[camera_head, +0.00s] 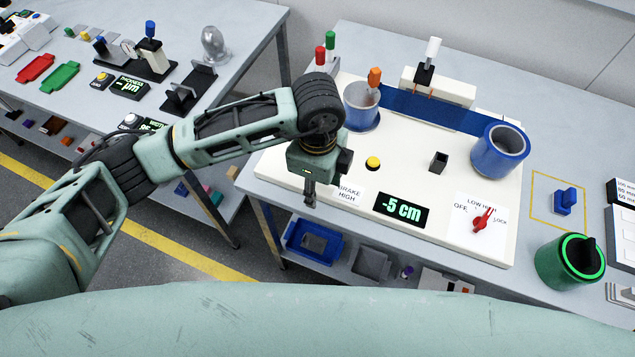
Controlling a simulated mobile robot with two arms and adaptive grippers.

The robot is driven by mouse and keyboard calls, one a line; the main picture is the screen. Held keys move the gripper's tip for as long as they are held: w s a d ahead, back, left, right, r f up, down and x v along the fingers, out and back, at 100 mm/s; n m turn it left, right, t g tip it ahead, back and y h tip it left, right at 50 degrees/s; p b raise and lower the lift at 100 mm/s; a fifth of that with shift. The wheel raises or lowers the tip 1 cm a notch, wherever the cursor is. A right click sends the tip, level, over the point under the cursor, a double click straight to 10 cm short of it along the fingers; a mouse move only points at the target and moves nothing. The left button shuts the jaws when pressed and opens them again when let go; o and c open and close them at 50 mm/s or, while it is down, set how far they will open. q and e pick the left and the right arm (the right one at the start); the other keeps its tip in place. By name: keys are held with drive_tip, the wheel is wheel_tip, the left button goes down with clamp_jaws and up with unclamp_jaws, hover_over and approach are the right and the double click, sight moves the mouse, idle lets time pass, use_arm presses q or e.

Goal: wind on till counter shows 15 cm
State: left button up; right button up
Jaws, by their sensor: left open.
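A white winding machine (330,195) stands on the table. Its counter (403,210) reads "-5 cm" in green digits. A blue band (440,108) runs between the left reel (362,108), which has an orange-topped handle (375,77), and the blue right reel (499,151). A red selector knob (483,220) sits on a dial marked OFF, LOW and LOCK; its exact setting is too small to tell. A yellow button (373,163) is left of the middle. My left gripper (310,196) is open, pointing down over the machine's front left beside the "BRAKE HIGH" label. My right gripper is not in view.
A black post (438,162) and a white-topped lever (432,52) rise from the machine. Red (320,56) and green (330,41) knobs stand behind the left reel. Another bench is left.

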use_arm(q)
drive_tip(key=shift+r, duration=0.1)
wheel_tip(320, 180, up, 8)
drive_tip(key=p, duration=0.5)
idle(0.6)
